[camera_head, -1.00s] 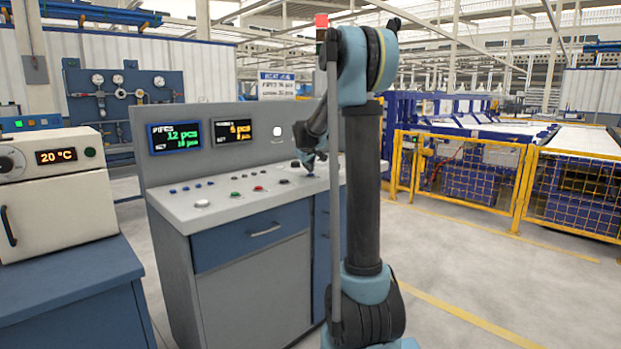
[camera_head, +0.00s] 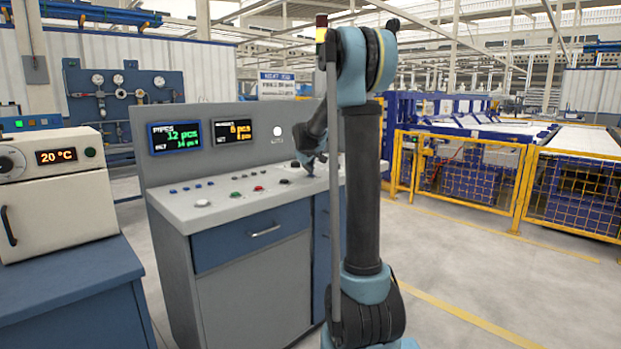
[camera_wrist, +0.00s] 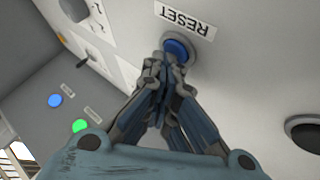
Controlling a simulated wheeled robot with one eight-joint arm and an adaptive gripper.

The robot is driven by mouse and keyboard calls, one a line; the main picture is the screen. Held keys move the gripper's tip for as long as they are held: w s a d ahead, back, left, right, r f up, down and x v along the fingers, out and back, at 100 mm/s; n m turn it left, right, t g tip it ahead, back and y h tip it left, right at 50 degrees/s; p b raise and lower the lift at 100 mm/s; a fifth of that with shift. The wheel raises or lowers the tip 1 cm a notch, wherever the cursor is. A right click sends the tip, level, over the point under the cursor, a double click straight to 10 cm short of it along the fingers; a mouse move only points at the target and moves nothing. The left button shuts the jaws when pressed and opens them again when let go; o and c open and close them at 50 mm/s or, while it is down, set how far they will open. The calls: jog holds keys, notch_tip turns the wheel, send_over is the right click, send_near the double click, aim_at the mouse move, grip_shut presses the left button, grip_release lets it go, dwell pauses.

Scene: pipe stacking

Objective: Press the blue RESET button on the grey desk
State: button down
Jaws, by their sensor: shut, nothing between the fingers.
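The blue RESET button (camera_wrist: 179,49) shows in the wrist view, beside a white label reading RESET (camera_wrist: 185,18). My gripper (camera_wrist: 165,62) is shut and empty, with its fingertips at the near edge of the button and partly covering it. I cannot tell from this view whether the tips touch the button. In the head view my gripper (camera_head: 309,168) is low over the right part of the grey desk (camera_head: 225,203), and the RESET button is hidden there.
Other buttons lie on the desk, including a green one (camera_head: 235,195) and a red one (camera_head: 258,188). A black round control (camera_wrist: 305,134) is at the right of the wrist view. The desk's upright panel carries two displays (camera_head: 176,137). A cream oven (camera_head: 55,190) stands at left.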

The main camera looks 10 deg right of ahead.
jog(key=shift+r, duration=0.8)
jog(key=shift+r, duration=2.5)
jog(key=m+g, duration=0.2)
send_near(309, 175)
jog(key=s+d, duration=0.3)
jog(key=s, duration=0.6)
jog(key=s+f+m+g, duration=0.1)
jog(key=s+f, duration=0.2)
jog(key=s, duration=0.5)
jog(key=s+f+m+g, duration=0.1)
jog(key=s+f, duration=0.2)
jog(key=s, duration=0.5)
jog(key=s+f+g, duration=0.1)
jog(key=s+f, duration=0.4)
jog(key=s, duration=0.3)
jog(key=s+f+m+g+y, duration=0.1)
jog(key=s+f, duration=0.5)
jog(key=s, duration=0.3)
jog(key=s+f+m+y, duration=0.1)
jog(key=s+f, duration=0.4)
jog(key=s, duration=0.3)
jog(key=shift+s+a+f+g, duration=0.2)
jog(key=shift+a+f+g, duration=0.05)
jog(key=shift+g, duration=0.15)
